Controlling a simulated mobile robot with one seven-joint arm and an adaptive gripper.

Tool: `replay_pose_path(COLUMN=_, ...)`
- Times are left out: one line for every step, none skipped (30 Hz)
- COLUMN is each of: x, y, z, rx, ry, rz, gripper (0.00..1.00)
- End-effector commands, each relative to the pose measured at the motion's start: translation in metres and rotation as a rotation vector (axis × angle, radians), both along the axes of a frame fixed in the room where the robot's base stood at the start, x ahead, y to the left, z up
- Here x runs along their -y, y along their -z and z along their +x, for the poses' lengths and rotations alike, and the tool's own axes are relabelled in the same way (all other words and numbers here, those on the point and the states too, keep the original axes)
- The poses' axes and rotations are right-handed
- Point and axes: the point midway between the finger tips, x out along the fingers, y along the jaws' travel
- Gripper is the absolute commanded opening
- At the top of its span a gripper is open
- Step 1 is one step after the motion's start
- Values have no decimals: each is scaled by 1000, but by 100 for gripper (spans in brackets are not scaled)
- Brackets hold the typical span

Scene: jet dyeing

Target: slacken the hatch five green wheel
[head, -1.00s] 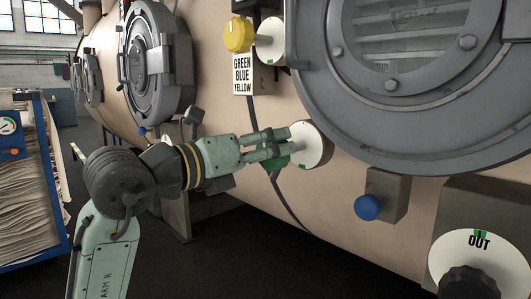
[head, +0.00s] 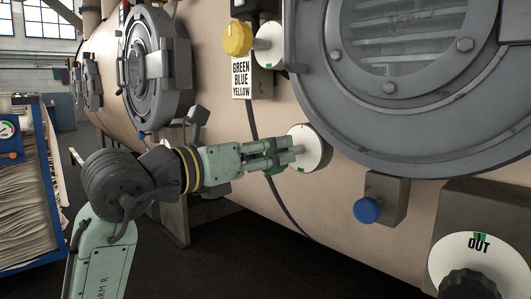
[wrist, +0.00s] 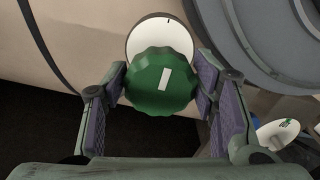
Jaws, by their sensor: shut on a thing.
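The green wheel (wrist: 160,95) is a scalloped knob with a white bar on its face, in the middle of the wrist view. It stands out from a white disc (wrist: 152,32) with a dark tick, also seen in the head view (head: 316,146). My gripper (head: 288,155) reaches in from the left in the head view, below the large hatch. Its fingers are shut on the green wheel, one on either side. In the head view the fingers hide most of the wheel.
A yellow knob (head: 238,37) sits above a "GREEN BLUE YELLOW" placard (head: 241,79). A blue knob (head: 367,210) is to the lower right, with an "OUT" dial (head: 462,258) beyond. The large hatch (head: 420,145) stands close above. A loaded cart (head: 50,170) is at left.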

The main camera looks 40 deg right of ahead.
Motion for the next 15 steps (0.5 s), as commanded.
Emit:
replay_pose_path(x=0, y=1, z=0, rx=3, ry=0, rz=2, gripper=55)
replay_pose_path(x=0, y=1, z=0, rx=3, ry=0, rz=2, gripper=57)
replay_pose_path(x=0, y=0, z=0, rx=3, ry=0, rz=2, gripper=60)
replay_pose_path(x=0, y=0, z=0, rx=2, ry=0, rz=2, gripper=62)
replay_pose_path(x=0, y=0, z=0, rx=2, ry=-1, rz=1, gripper=64)
replay_pose_path(x=0, y=0, z=0, rx=2, ry=-1, rz=1, gripper=66)
replay_pose_path(x=0, y=0, z=0, rx=2, ry=-1, rz=1, gripper=68)
replay_pose_path(x=0, y=0, z=0, rx=2, ry=-1, rz=1, gripper=70)
replay_pose_path(x=0, y=0, z=0, rx=1, ry=-1, rz=1, gripper=73)
replay_pose_path(x=0, y=0, z=0, rx=1, ry=-1, rz=1, gripper=73)
replay_pose_path(x=0, y=0, z=0, rx=1, ry=0, rz=1, gripper=73)
replay_pose_path(x=0, y=0, z=0, rx=1, ry=0, rz=1, gripper=73)
replay_pose_path(x=0, y=0, z=0, rx=1, ry=0, rz=0, gripper=73)
replay_pose_path(x=0, y=0, z=0, rx=1, ry=0, rz=0, gripper=73)
replay_pose_path(x=0, y=0, z=0, rx=1, ry=0, rz=0, gripper=73)
